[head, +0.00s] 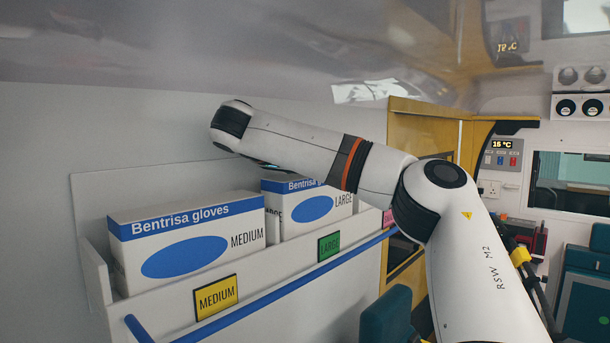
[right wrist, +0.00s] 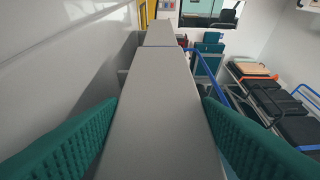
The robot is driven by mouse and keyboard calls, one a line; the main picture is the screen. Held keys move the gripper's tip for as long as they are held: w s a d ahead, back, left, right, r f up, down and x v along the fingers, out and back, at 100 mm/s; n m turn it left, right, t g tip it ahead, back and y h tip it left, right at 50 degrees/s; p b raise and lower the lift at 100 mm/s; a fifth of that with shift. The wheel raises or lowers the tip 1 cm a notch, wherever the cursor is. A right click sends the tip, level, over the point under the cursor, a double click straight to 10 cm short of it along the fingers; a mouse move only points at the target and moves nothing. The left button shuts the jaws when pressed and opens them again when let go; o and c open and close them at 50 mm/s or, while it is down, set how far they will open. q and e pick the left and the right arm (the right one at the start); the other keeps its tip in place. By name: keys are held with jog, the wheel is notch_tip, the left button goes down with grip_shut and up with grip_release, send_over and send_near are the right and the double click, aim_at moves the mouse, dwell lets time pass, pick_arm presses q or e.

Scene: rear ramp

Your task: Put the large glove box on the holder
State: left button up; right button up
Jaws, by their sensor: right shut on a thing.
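The large glove box (head: 312,208), white with a blue band and oval, is upright in the middle of the holder (head: 158,306), behind the green LARGE label (head: 329,246). Its lower part is hidden by the holder's front, so I cannot tell whether it rests on the bottom. My right arm reaches over it; that gripper's fingers are hidden in the head view. In the right wrist view, the green finger pads of my right gripper (right wrist: 160,106) are shut on both sides of a long grey-topped box (right wrist: 160,85), apparently the large one. My left gripper is not in view.
The medium glove box (head: 188,243) stands left of the large one, behind a yellow MEDIUM label (head: 215,296). A blue rail (head: 292,285) runs along the holder's front. Another box top (right wrist: 159,33) lies beyond the held box. The wall is close behind.

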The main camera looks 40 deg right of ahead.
jog(key=shift+d+f, duration=0.15)
jog(key=shift+f, duration=0.5)
jog(key=o, duration=1.5)
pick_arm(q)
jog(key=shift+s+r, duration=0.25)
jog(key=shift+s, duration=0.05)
pick_arm(e)
jog(key=shift+o, duration=1.1)
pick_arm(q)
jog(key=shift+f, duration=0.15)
pick_arm(e)
jog(key=shift+a, duration=0.2)
jog(key=shift+a+r+b, duration=0.15)
jog(key=shift+a+b, duration=0.2)
jog(key=shift+b, duration=0.05)
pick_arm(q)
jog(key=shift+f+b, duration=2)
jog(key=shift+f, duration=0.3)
pick_arm(e)
jog(key=v, duration=1.1)
jog(key=shift+s+r, duration=0.1)
